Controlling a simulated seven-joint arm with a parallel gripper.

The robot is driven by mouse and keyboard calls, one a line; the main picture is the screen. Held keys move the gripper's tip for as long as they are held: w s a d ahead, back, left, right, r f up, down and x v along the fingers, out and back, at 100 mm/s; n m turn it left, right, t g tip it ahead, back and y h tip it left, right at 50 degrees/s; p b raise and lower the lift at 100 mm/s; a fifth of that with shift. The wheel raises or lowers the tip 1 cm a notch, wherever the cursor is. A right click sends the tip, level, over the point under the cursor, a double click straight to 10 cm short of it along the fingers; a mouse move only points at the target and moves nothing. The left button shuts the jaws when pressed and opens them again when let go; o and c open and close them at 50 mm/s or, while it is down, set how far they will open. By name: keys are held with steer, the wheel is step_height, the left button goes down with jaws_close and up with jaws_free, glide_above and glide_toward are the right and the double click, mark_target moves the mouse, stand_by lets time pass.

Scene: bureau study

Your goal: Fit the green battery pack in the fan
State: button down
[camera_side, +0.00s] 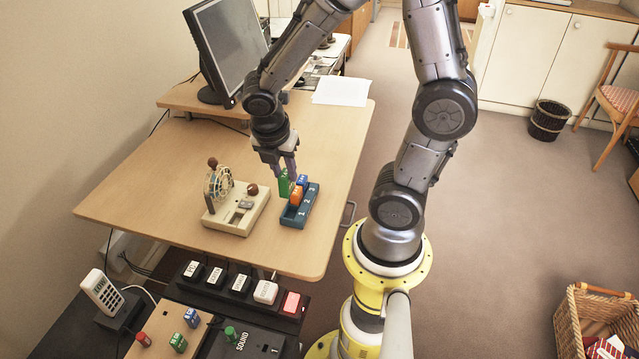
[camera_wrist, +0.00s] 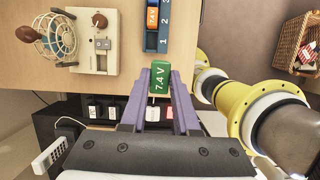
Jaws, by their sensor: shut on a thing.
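The green battery pack (camera_side: 284,184), marked 7.4 V in the wrist view (camera_wrist: 159,82), is between the purple fingers of my gripper (camera_side: 286,172), which is shut on it. It appears held up beside the blue numbered rack (camera_side: 308,207), at the rack's left in the side view. The fan (camera_side: 238,209) is a cream base with a caged wheel (camera_side: 219,183), a brown knob and a grey part on top; it stands left of my gripper. It also shows at the upper left of the wrist view (camera_wrist: 94,64). The pack's lower end is hard to make out.
The rack holds an orange pack (camera_side: 296,196) and a blue pack (camera_side: 302,181). A monitor (camera_side: 228,45) stands at the back of the wooden desk (camera_side: 130,200). A button panel (camera_side: 240,287) lies below the front edge. Desk surface around the fan is clear.

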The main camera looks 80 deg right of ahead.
steer(key=w+f, duration=0.3)
steer(key=w, duration=0.9)
glide_toward(232, 207)
step_height(232, 207, up, 3)
steer(key=s, duration=0.3)
steer(key=shift+w+a+f, duration=0.1)
steer(key=shift+a+f, duration=0.15)
steer(key=shift+f, duration=0.9)
steer(key=shift+a+f, duration=0.25)
steer(key=shift+f, duration=0.9)
steer(key=shift+f, duration=1.65)
steer(key=shift+c, duration=1.7)
jaws_free()
steer(key=shift+r, duration=0.1)
step_height(232, 207, up, 7)
